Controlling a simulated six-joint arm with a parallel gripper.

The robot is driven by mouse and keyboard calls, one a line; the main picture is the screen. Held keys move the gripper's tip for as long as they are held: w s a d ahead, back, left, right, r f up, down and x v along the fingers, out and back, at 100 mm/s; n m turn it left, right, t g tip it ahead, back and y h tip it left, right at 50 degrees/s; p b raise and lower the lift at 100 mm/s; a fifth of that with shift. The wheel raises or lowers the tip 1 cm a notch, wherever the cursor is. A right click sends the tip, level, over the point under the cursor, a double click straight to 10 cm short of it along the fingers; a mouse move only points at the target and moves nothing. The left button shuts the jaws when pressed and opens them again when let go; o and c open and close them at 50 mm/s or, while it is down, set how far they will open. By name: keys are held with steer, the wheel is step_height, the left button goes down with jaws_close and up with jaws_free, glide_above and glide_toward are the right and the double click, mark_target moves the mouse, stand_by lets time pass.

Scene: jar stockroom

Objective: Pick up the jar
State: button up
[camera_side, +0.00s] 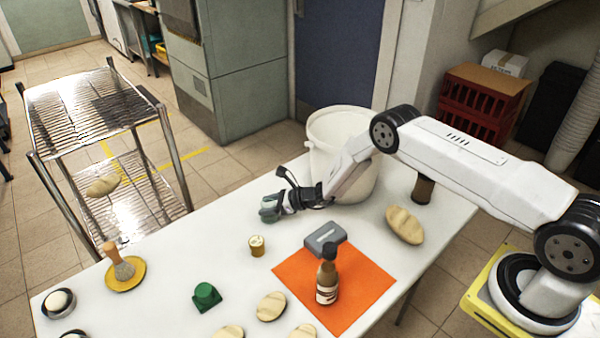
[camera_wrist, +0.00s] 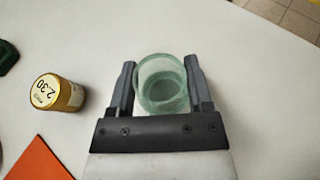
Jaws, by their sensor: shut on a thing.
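The jar (camera_wrist: 162,84) is clear greenish glass, open at the top. In the wrist view it sits between the two fingers of my gripper (camera_wrist: 162,82), which is shut on it. In the side view the jar (camera_side: 270,207) shows at the left end of my gripper (camera_side: 282,202), over the white table near its far edge. I cannot tell whether its base touches the table.
A small gold-labelled tin (camera_wrist: 57,93) stands beside the gripper. A white bucket (camera_side: 325,160) is behind my arm. A green object (camera_side: 206,297) and bread rolls (camera_side: 271,306) lie nearer the front.

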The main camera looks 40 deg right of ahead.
steer(key=shift+r, duration=0.15)
steer(key=shift+r, duration=0.8)
steer(key=s+d+r, duration=0.1)
steer(key=s+r, duration=1)
steer(key=s, duration=0.3)
steer(key=shift+d, duration=0.1)
steer(key=shift+r, duration=0.15)
